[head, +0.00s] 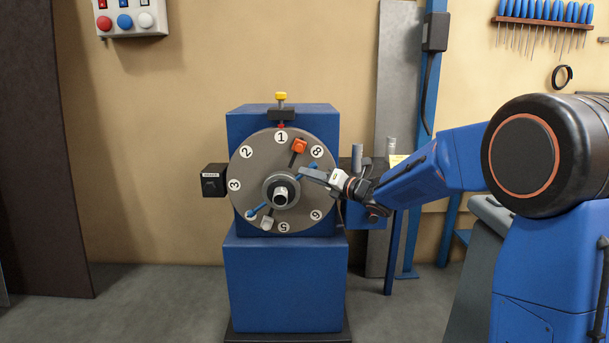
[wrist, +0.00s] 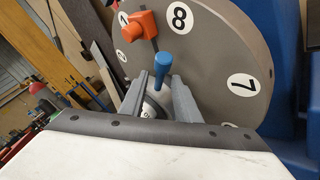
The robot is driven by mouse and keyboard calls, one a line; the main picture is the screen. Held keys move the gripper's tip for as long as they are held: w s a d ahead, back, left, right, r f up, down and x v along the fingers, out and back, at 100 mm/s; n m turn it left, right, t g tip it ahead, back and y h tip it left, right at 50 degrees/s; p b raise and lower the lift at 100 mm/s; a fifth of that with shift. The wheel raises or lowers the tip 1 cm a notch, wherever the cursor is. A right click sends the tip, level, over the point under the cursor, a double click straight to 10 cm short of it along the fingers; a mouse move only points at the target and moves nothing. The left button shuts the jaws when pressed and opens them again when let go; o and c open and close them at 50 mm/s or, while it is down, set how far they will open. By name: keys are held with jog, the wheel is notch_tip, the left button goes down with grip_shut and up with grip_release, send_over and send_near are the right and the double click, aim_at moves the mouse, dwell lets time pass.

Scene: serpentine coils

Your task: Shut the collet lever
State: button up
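A grey round faceplate (head: 250,170) with numbered white discs stands upright on a blue machine. An orange-knobbed lever (head: 299,146) sits on its face between 1 and 8; the wrist view also shows the orange knob (wrist: 139,25). A thin blue bar crosses the face behind the hub (head: 281,191). A blue-ended handle (wrist: 163,58) stands out near the hub in the wrist view. I cannot tell for sure which is the collet lever. My gripper (head: 306,174) is at the right of the hub. Its fingers (wrist: 157,78) are apart, with the blue handle between or just beyond them; contact is unclear.
A yellow-topped pin (head: 281,98) stands above the faceplate. A small black box (head: 214,180) juts out at the left. A pale grey knob (head: 267,223) sits low on the face. A blue post (head: 415,170) stands behind my arm. The floor left of the machine is clear.

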jog(key=shift+x, duration=1.5)
grip_shut()
